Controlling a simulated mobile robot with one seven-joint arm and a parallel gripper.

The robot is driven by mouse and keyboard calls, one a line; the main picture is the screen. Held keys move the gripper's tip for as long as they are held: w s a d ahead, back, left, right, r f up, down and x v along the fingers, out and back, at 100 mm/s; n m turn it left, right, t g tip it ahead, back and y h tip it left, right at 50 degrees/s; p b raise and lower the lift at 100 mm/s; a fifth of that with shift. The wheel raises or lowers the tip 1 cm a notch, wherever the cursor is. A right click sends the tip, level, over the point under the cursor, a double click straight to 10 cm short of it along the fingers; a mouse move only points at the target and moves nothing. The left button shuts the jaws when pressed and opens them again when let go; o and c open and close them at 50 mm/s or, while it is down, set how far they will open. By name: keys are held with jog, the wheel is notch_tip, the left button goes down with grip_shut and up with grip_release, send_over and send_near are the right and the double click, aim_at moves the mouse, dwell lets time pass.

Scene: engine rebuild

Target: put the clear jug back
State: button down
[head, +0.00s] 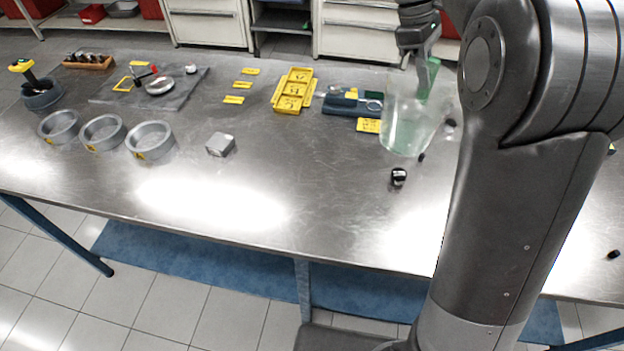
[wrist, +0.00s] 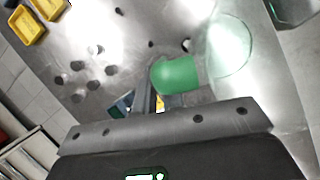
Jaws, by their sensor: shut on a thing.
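The clear jug (head: 405,125), see-through with a green tint, is at the right part of the steel table, partly in front of my arm's lower end. My gripper (head: 427,75) reaches down at the jug's upper right side and is shut on a green part of it. In the wrist view the green part (wrist: 176,75) lies by the finger tips, and the pale round outline of the clear jug (wrist: 230,45) shows beside it. I cannot tell whether the jug's base touches the table.
A yellow tag (head: 367,126) and a blue tray with tools (head: 345,106) lie left of the jug. A yellow tray (head: 293,90) is farther left. A small black part (head: 398,177) sits in front. Grey rings (head: 150,140) and a grey block (head: 220,145) stand left; the table's middle front is clear.

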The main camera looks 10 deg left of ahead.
jog(key=s+a+n+t, duration=0.1)
jog(key=s+a+n, duration=0.25)
jog(key=a, duration=0.75)
jog(key=w+a+f, duration=0.1)
jog(key=a+f, duration=1)
jog(key=f, duration=0.4)
jog(key=shift+w+a+f+h, duration=0.3)
jog(key=shift+a+f, duration=0.05)
jog(key=shift+f, duration=0.25)
jog(key=c, duration=1.5)
grip_release()
